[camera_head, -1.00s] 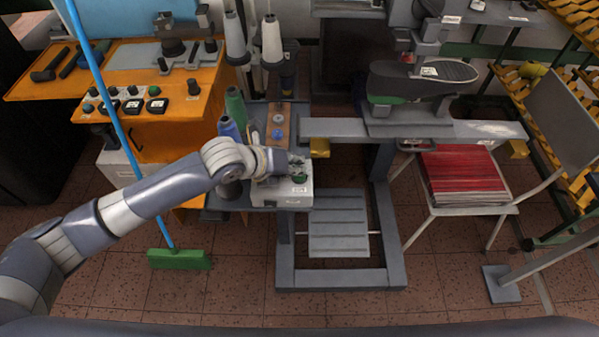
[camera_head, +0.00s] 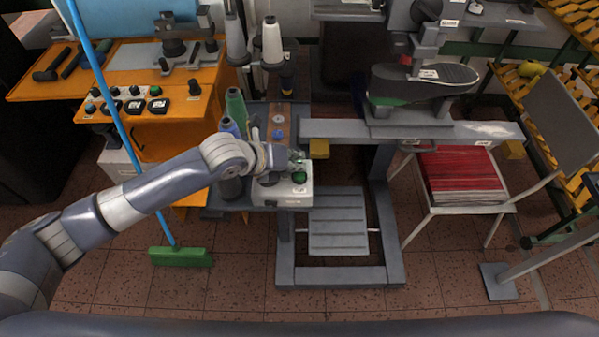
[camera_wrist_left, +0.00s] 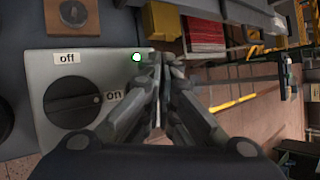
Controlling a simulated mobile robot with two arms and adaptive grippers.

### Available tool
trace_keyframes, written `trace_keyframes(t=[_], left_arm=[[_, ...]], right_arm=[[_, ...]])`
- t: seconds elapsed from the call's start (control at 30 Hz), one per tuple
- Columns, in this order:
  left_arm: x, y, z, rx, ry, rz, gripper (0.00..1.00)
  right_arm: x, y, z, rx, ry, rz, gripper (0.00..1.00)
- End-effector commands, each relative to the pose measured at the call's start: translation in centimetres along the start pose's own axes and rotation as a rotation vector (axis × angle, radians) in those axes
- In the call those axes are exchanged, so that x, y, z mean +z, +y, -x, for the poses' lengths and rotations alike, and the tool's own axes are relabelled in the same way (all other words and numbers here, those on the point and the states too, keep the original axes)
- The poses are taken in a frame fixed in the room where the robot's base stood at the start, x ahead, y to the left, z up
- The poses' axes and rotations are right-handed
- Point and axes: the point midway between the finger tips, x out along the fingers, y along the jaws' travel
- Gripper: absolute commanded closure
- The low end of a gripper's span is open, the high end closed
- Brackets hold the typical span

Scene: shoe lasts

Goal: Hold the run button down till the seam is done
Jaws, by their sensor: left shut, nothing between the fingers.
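The white control box (camera_head: 282,196) stands on the grey bench below my left gripper (camera_head: 296,158). A round green button (camera_head: 299,178) shows on its top in the head view. In the left wrist view the box (camera_wrist_left: 40,65) carries a black dial (camera_wrist_left: 70,100) with its white mark toward "on", and a small green lamp (camera_wrist_left: 136,57) glows. My left gripper (camera_wrist_left: 160,110) is shut and empty; its fingers hide part of the box there. In the head view the fingers are behind the button, seemingly clear of it. My right gripper is out of view.
A dark shoe (camera_head: 425,78) sits on the machine at right. A chair holds a red stack (camera_head: 460,177). A blue broom handle (camera_head: 110,100) crosses the left.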

Motion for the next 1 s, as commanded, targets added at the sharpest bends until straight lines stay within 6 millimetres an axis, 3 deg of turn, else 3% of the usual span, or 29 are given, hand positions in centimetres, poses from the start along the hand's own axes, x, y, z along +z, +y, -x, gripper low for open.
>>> trace_keyframes(t=[0.53,1.0], left_arm=[[2.5,-2.5,3.5,0.000,0.000,-0.001,1.00],[2.5,-2.5,3.5,0.000,0.000,0.000,1.00]], right_arm=[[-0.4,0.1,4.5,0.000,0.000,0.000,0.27],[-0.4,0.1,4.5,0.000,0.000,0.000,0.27]])
